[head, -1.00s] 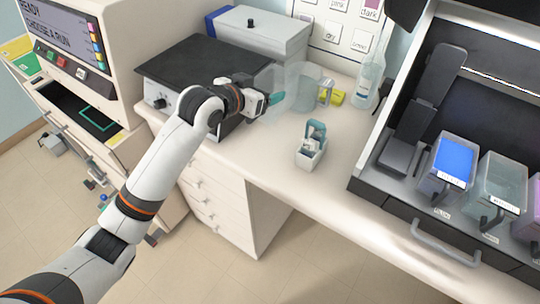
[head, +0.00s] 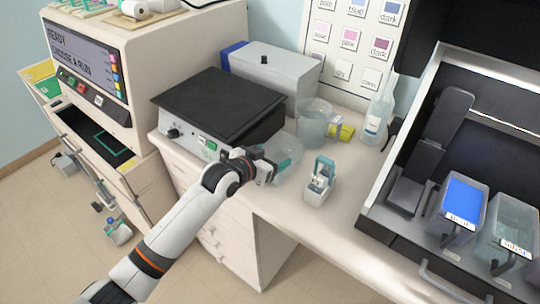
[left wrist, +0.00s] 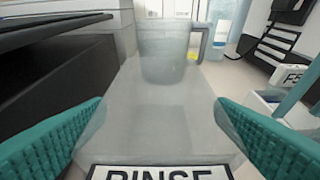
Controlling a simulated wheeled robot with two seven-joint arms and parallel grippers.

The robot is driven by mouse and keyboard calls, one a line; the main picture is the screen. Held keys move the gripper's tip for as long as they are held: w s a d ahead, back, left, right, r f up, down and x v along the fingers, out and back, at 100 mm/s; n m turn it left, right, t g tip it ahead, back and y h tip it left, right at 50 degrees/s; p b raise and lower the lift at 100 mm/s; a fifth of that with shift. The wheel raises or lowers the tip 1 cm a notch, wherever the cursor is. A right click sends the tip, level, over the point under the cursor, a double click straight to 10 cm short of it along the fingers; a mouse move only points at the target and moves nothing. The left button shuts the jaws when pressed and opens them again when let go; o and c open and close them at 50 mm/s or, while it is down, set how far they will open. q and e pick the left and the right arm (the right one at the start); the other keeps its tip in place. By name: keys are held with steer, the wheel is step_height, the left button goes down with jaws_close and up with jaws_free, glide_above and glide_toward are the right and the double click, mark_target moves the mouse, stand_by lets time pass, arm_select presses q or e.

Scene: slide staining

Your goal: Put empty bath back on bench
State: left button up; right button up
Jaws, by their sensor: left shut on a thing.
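My left gripper (head: 272,165) is shut on a clear, empty-looking bath (head: 289,160) at the bench's front left, beside the black-topped instrument. In the left wrist view the bath (left wrist: 150,118) lies between the two teal fingers (left wrist: 160,135), with a white label reading RINSE at the bottom. The bench (head: 345,205) is pale. I cannot tell whether the bath's base touches it. My right gripper is not in view.
A clear jug (head: 314,125) stands just behind the bath. A small slide box (head: 320,182) sits close to its right. A wash bottle (head: 377,115) is at the back. A blue-filled bath (head: 460,208) and a clear bath (head: 508,238) stand in the hood at right.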

arm_select(q)
steer(key=o, duration=1.7)
steer(key=shift+f, duration=0.1)
steer(key=shift+s+a+r, duration=0.1)
steer(key=shift+s+r, duration=0.05)
steer(key=shift+r, duration=0.05)
steer(key=b+v, duration=0.1)
steer(key=v, duration=1)
steer(key=shift+s+a, duration=0.2)
steer(key=shift+s, duration=0.1)
